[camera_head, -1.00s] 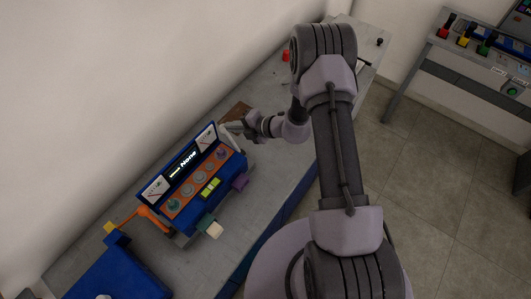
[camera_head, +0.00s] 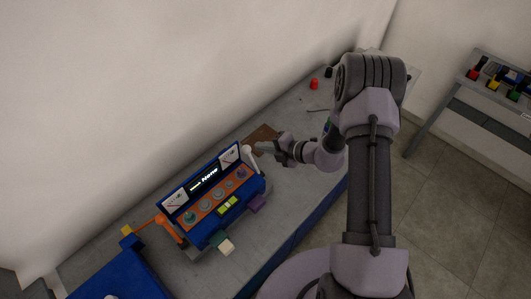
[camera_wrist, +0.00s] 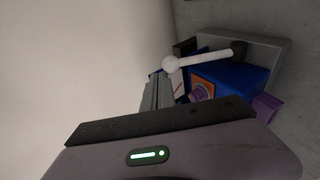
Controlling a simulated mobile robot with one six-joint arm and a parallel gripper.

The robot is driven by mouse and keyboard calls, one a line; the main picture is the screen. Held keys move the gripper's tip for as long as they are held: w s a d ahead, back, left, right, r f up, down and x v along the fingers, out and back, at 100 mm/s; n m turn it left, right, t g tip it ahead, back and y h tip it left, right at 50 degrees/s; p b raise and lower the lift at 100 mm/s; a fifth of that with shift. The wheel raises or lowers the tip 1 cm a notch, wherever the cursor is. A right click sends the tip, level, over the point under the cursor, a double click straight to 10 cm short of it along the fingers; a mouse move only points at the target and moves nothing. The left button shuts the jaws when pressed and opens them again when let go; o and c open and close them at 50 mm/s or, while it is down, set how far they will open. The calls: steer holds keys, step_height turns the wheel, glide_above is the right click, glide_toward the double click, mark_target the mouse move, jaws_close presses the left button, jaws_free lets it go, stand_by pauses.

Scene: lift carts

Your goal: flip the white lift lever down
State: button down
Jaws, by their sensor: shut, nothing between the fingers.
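In the wrist view the white lever (camera_wrist: 205,59) runs from a dark pivot at right to a round ball at left. My gripper (camera_head: 261,148) is shut and empty, just right of the lever's ball. In the wrist view my gripper (camera_wrist: 155,92) points close to the ball; contact cannot be told.
An orange lever (camera_head: 150,223) with a yellow end is on the panel's left side. Green, white and purple tabs stick out in front. A brown plate (camera_head: 262,137) and a red object (camera_head: 314,84) lie farther along the table. The wall borders it closely. Another bench (camera_head: 485,90) stands right.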

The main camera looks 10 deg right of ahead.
steer(key=w+r+v, duration=0.1)
steer(key=v, duration=0.8)
steer(key=shift+s+r, duration=0.25)
steer(key=shift+r, duration=0.25)
steer(key=shift+a, duration=0.1)
